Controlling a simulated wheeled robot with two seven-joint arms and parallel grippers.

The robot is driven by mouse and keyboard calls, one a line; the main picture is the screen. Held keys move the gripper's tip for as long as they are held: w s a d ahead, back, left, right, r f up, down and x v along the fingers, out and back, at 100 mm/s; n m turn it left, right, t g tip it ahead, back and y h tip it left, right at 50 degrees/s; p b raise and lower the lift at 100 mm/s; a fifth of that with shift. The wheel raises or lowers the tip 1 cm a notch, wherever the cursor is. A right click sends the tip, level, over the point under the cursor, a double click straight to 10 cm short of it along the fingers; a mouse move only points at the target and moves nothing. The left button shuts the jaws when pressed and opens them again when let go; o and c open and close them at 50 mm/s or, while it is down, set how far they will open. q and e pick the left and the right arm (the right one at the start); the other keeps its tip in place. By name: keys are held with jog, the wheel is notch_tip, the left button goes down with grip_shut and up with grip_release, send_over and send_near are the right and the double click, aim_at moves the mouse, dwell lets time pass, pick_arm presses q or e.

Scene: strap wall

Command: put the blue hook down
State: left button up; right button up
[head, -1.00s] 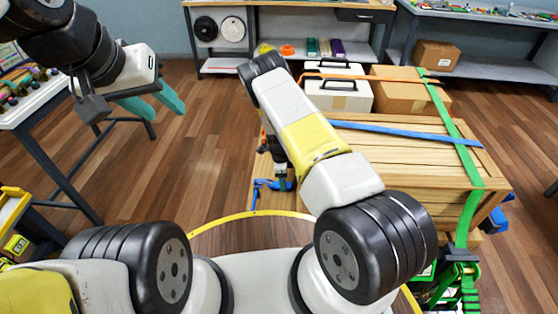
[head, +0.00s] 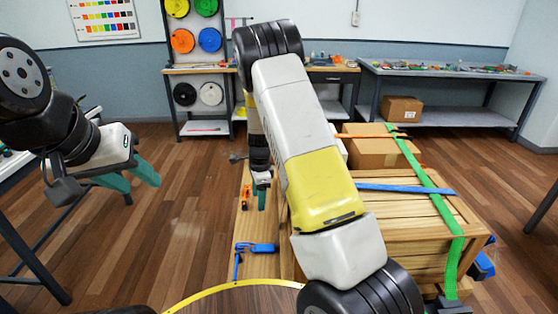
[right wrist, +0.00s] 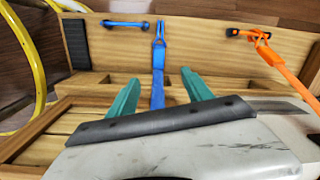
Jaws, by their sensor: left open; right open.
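The blue hook (head: 262,248) lies on the wooden ledge beside the strapped crate in the head view. In the right wrist view the blue hook (right wrist: 159,42) points away from me at the end of a blue strap piece, near a blue bar (right wrist: 125,23). My right gripper (right wrist: 160,76) is open, with its teal fingers apart on either side of the blue piece and not closed on it. In the head view my right gripper (head: 262,200) is above and beyond the hook, partly hidden by my arm. My left gripper (head: 143,184) is open and empty over the floor.
An orange hook (right wrist: 258,38) with its strap lies to the right in the right wrist view. The crate (head: 410,213) carries a blue strap (head: 400,188), a green strap (head: 430,195) and cardboard boxes (head: 375,150).

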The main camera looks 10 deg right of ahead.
jog(key=s+d+r+n+t+y, duration=0.1)
jog(key=s+r+n, duration=0.35)
jog(key=r, duration=0.75)
jog(key=s+r+n+t+y, duration=0.1)
jog(key=s+r+n, duration=0.4)
jog(key=r, duration=0.7)
jog(key=s+d+r+n+t, duration=0.1)
jog(key=s+r+n, duration=0.3)
jog(key=s, duration=0.6)
jog(key=s+d+r+n+t, duration=0.1)
jog(key=s+r+n, duration=0.3)
jog(key=s, duration=0.6)
jog(key=shift+d+r+t, duration=0.25)
jog(key=shift+d+t, duration=0.05)
jog(key=shift+t, duration=0.5)
